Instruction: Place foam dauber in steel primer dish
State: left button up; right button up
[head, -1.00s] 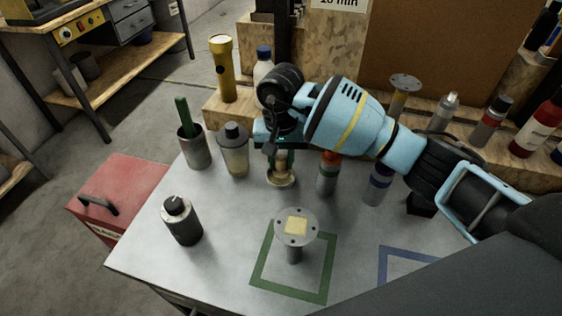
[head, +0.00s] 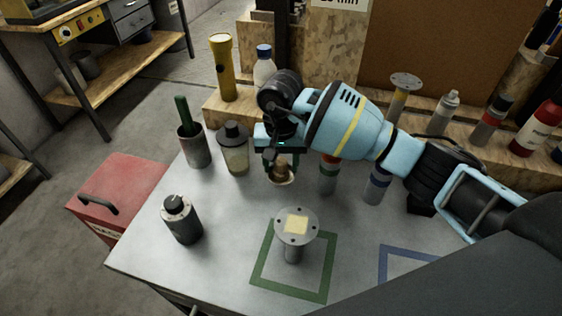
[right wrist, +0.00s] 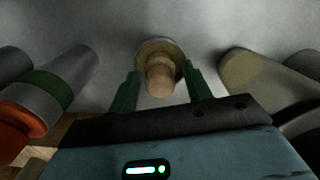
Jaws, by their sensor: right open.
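A small upright piece with a rounded wooden handle and a pale round base, which looks like the foam dauber (head: 283,180), stands on the grey bench top. In the right wrist view the dauber (right wrist: 160,75) is between the green fingers. My right gripper (head: 281,169) is open, with a finger on either side of the handle; gaps show. It also shows in the right wrist view (right wrist: 160,92). A round steel plate on a post (head: 297,240), with a pale square on top, stands inside a green outline; I cannot tell whether it is the primer dish. My left gripper is out of view.
A lidded jar (head: 235,150) and a cup with a green handle (head: 193,145) stand left of my gripper. Bottles (head: 328,175) stand close to its right. A dark canister (head: 181,222) is at front left. The front bench between canister and post is clear.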

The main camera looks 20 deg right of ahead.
aim_at(281, 161)
notch_tip(281, 161, up, 12)
jog(key=shift+r, duration=0.15)
dwell(0.3)
